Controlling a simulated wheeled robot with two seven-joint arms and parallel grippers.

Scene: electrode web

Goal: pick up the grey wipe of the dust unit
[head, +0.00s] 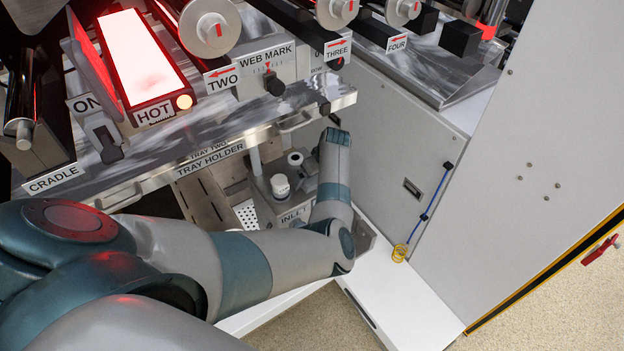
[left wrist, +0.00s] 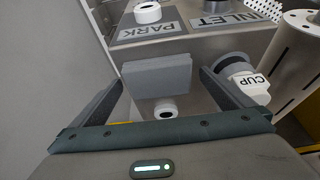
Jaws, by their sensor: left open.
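The grey wipe (left wrist: 157,75) appears to be the flat grey block in the left wrist view. It lies between the two fingers of my left gripper (left wrist: 161,84), with a visible gap on each side. The gripper is open and seems to hold nothing. In the head view my left arm reaches over the lower bay, and its gripper (head: 309,178) is small and partly hidden by my wrist. I cannot make out the wipe in the head view. My right gripper is not in view.
A white part marked CUP (left wrist: 252,86) is close beside the right finger. The PARK label (left wrist: 148,29) and INLET label (left wrist: 226,19) are beyond the wipe. A white ring (left wrist: 166,109) shows below it. The tray holder (head: 209,159) and a metal shelf edge are above the bay.

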